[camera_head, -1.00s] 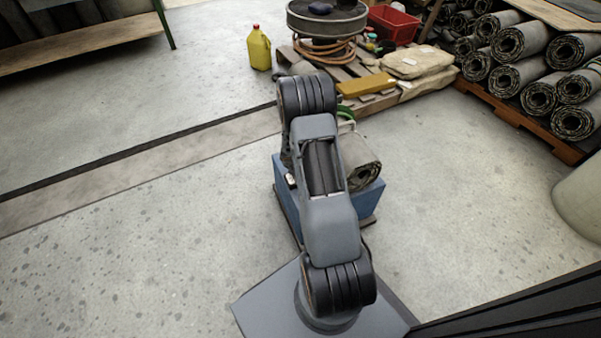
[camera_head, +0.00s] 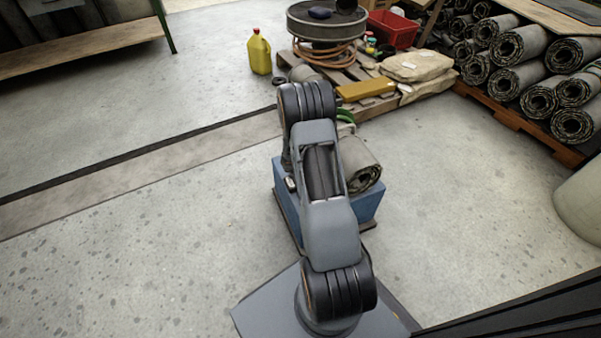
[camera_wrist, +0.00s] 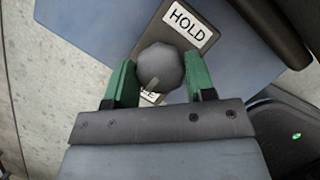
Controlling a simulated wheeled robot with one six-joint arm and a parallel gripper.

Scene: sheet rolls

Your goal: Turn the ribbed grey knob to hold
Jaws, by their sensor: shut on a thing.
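The grey knob (camera_wrist: 161,68) shows in the wrist view between the two green fingers of my gripper (camera_wrist: 160,82), which is shut on it. A pale pointer mark on the knob's face points down and slightly left in that view. A white HOLD label (camera_wrist: 191,23) sits above and to the right of the knob on a dark plate. A second white label (camera_wrist: 150,97) lies below the knob, mostly covered by it and the gripper. In the head view my arm hides the knob and my gripper.
A blue box (camera_head: 368,203) stands in front of my base with a rolled sheet (camera_head: 360,165) on it. Behind it is a pallet with a yellow block (camera_head: 365,90) and sacks (camera_head: 416,66). A yellow jug (camera_head: 259,52) stands left of the pallet. The floor at left is open.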

